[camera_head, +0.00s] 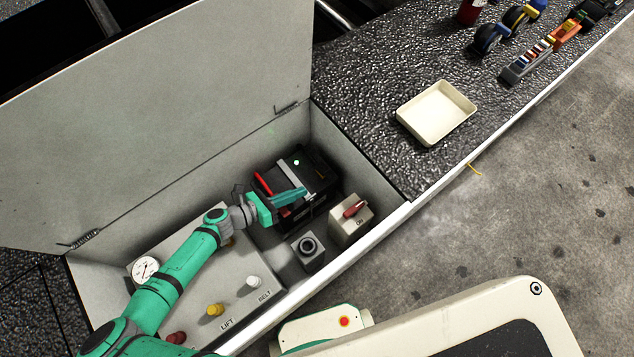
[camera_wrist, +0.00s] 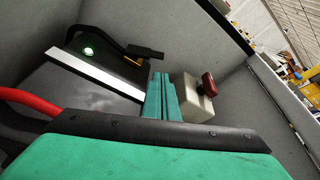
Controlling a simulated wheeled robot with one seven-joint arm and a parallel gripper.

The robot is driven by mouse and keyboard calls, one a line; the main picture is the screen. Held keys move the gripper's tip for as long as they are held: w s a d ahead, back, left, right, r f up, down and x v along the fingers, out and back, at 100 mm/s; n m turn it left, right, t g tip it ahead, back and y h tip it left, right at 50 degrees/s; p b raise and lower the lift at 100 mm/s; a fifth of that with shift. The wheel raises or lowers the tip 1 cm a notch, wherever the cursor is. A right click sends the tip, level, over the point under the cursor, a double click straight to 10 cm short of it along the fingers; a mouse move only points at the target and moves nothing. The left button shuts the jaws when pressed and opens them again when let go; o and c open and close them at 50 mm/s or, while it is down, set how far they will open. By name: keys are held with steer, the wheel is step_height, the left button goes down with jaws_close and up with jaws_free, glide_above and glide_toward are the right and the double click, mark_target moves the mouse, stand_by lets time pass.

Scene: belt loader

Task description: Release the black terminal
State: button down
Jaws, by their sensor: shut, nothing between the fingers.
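The battery (camera_head: 296,163) sits in the open compartment, with a green light on its dark top and a pale strap across it. The black terminal (camera_wrist: 144,52), a dark block joined to a black cable or arm, shows at the battery's far side in the wrist view. In the head view it is too dark to make out clearly. My gripper (camera_head: 302,192) is over the battery's near side; its two teal fingers (camera_wrist: 161,88) are shut together and empty. In the wrist view the fingertips appear just below the black terminal; I cannot tell whether they touch it.
A red cable (camera_wrist: 28,102) lies on the battery's other side. A beige switch box (camera_head: 350,218) with a red handle stands close right of the battery. A grey socket block (camera_head: 308,250) and compartment walls are near. A cream tray (camera_head: 436,113) is on the deck outside.

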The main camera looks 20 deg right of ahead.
mark_target(325, 171)
steer(key=shift+w+f+m, duration=0.15)
steer(key=shift+f+m, duration=0.1)
steer(key=shift+m, duration=0.05)
steer(key=shift+d+f, duration=0.1)
steer(key=shift+d, duration=0.15)
steer(key=x, duration=0.9)
steer(key=shift+w+d, duration=0.1)
steer(key=shift+d, duration=0.05)
steer(key=shift+d, duration=0.1)
